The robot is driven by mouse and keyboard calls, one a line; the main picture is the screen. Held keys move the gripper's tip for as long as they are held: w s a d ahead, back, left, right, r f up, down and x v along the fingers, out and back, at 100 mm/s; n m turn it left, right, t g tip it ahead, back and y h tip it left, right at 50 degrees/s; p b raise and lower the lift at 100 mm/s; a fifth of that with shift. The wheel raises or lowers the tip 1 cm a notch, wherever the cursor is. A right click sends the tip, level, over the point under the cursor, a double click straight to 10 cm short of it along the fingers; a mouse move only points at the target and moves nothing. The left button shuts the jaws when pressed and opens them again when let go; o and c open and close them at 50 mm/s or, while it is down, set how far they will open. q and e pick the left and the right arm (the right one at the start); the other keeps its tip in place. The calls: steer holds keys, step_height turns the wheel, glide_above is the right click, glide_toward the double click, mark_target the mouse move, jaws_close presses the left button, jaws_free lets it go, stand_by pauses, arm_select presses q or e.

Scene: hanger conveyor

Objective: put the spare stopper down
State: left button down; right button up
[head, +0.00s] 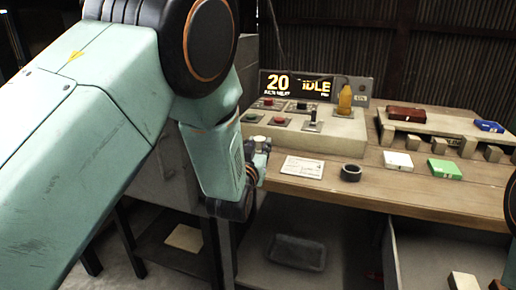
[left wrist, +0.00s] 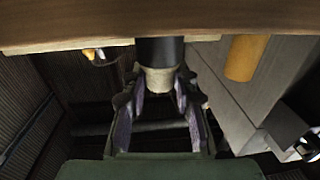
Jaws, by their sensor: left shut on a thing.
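My left gripper (head: 258,160) is at the left end of the wooden bench in the head view, close to the bench edge and partly hidden by my own arm. In the left wrist view the left gripper (left wrist: 158,84) is shut on the spare stopper (left wrist: 159,78), a short pale cylinder between the fingertips. A dark cylindrical part adjoins it, against the wood edge in that picture. I cannot tell whether the stopper touches the bench. My right gripper is not in view.
The bench (head: 400,186) carries a white card (head: 303,167), a black ring (head: 350,173), and white and green blocks (head: 445,169). A raised shelf (head: 430,122) stands at right.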

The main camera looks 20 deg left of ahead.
arm_select(q)
steer(key=shift+s, duration=0.2)
steer(key=c, duration=1)
jaws_free()
steer(key=shift+w+f, duration=0.1)
steer(key=shift+f, duration=0.05)
steer(key=shift+c, duration=0.2)
steer(key=shift+r, duration=0.3)
steer(key=shift+f, duration=0.1)
